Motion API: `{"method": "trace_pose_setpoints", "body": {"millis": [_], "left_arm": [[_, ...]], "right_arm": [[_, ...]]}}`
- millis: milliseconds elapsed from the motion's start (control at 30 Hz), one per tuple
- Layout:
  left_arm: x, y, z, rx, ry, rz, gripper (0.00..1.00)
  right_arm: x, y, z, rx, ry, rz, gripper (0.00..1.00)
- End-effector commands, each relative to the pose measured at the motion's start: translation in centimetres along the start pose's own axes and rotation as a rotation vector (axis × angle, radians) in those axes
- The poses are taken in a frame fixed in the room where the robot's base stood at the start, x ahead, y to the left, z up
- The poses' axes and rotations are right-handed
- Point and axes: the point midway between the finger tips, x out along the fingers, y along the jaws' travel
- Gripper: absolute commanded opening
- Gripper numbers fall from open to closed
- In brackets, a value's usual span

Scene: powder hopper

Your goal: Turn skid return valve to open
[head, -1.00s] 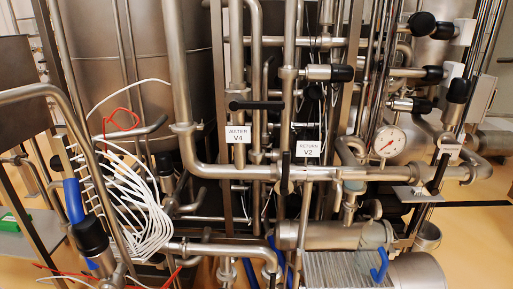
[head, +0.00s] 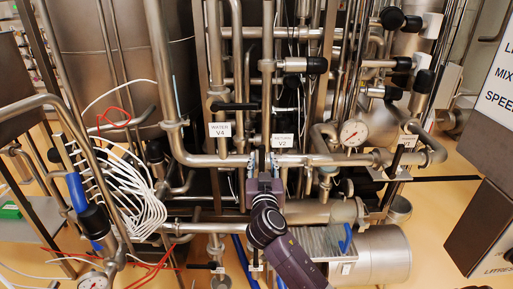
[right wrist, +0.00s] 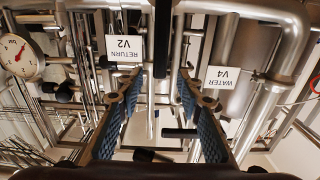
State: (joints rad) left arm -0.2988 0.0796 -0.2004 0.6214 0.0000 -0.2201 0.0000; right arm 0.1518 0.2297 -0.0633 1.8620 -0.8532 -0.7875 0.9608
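The return valve's black handle (right wrist: 162,40) hangs upright, across the horizontal pipe, in the right wrist view. The gripper mostly hides it in the head view. Its white label RETURN V2 (head: 284,140) is just right of my gripper; it shows upside down in the right wrist view (right wrist: 124,48). My right gripper (head: 262,158) is in front of the pipe at this valve. Its two blue-padded fingers are open in the right wrist view (right wrist: 160,76), with the handle in line with the gap between them. I see no grip on it. My left gripper is not in view.
The water valve's black handle (head: 235,106) lies horizontal at upper left, above its label WATER V4 (head: 220,130). A pressure gauge (head: 353,133) is to the right. White cables (head: 140,205) crowd the left. Pipes surround the gripper closely. A steel motor housing (head: 375,255) is at lower right.

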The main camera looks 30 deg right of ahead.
Motion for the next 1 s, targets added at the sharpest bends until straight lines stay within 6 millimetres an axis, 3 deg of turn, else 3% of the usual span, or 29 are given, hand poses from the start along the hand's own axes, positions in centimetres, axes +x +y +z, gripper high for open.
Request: {"method": "trace_pose_setpoints", "body": {"millis": [200, 433, 867, 1000], "left_arm": [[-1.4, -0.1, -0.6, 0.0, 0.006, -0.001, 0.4], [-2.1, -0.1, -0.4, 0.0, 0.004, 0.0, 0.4], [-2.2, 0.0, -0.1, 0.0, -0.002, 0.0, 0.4], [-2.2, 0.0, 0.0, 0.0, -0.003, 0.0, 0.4]], "right_arm": [[3.1, 0.0, -0.3, -0.003, 0.0, -0.001, 0.33], [5.5, -0.1, -0.1, -0.003, 0.0, -0.002, 0.33], [6.3, -0.1, 0.0, -0.001, -0.001, -0.002, 0.33], [6.3, -0.1, 0.1, -0.001, -0.001, -0.002, 0.21]]}}
